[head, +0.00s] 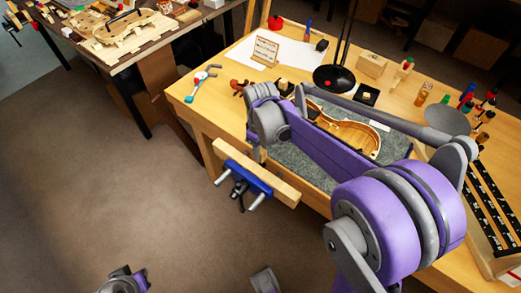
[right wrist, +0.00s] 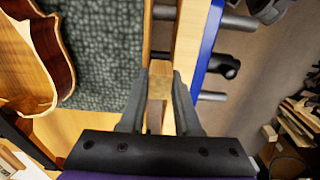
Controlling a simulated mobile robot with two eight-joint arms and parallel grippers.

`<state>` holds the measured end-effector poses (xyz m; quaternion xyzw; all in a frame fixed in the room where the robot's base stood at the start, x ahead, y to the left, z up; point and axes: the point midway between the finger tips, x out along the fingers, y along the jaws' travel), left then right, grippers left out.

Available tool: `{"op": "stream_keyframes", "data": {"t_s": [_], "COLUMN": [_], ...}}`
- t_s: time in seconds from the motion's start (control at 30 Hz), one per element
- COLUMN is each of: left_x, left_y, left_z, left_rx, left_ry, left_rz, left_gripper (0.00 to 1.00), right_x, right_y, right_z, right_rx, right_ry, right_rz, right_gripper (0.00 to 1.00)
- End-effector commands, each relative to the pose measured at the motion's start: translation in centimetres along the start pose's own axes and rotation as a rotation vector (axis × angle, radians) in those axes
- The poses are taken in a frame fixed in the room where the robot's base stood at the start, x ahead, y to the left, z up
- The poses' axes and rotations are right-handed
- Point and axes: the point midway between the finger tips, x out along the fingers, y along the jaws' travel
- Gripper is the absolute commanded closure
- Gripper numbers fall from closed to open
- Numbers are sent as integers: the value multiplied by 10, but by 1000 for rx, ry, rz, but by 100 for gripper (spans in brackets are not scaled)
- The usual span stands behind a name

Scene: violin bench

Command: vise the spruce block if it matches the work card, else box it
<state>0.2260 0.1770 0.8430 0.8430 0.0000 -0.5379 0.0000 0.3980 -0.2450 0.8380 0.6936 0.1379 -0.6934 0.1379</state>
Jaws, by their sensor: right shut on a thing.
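In the right wrist view my right gripper (right wrist: 158,80) is shut on a small pale wooden block (right wrist: 156,116), the spruce block. The block is at the vise gap; I cannot tell how deep it sits. The vise has a wooden jaw (right wrist: 188,45) backed by a blue plate (right wrist: 208,42). A gap with metal rods shows between this jaw and the bench edge. In the head view the vise (head: 255,181) is on the bench's front edge, with my right arm above it. The work card (head: 265,51) stands at the back; its text is too small to read.
A violin body (head: 352,138) lies on a grey mat (head: 291,158) beside the vise. A lamp base (head: 335,78), a small wooden box (head: 371,65) and several bottles stand farther back. A rack with black strips (head: 487,205) is at the right. The floor before the vise is clear.

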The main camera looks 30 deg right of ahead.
Motion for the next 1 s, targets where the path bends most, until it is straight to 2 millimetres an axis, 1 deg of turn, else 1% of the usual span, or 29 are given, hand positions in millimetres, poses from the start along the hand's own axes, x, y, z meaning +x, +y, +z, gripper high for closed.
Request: {"op": "stream_keyframes", "data": {"t_s": [0.7,1.0], "left_x": [12,7], "left_y": [0,0], "left_z": [7,4], "left_rx": [0,0], "left_ry": [-4,-2], "left_rz": [0,0], "left_gripper": [100,100], "right_x": [19,12], "right_y": [0,0], "right_z": [0,0], "right_rx": [0,0], "right_ry": [0,0], "right_rz": [0,0], "right_gripper": [100,100]}}
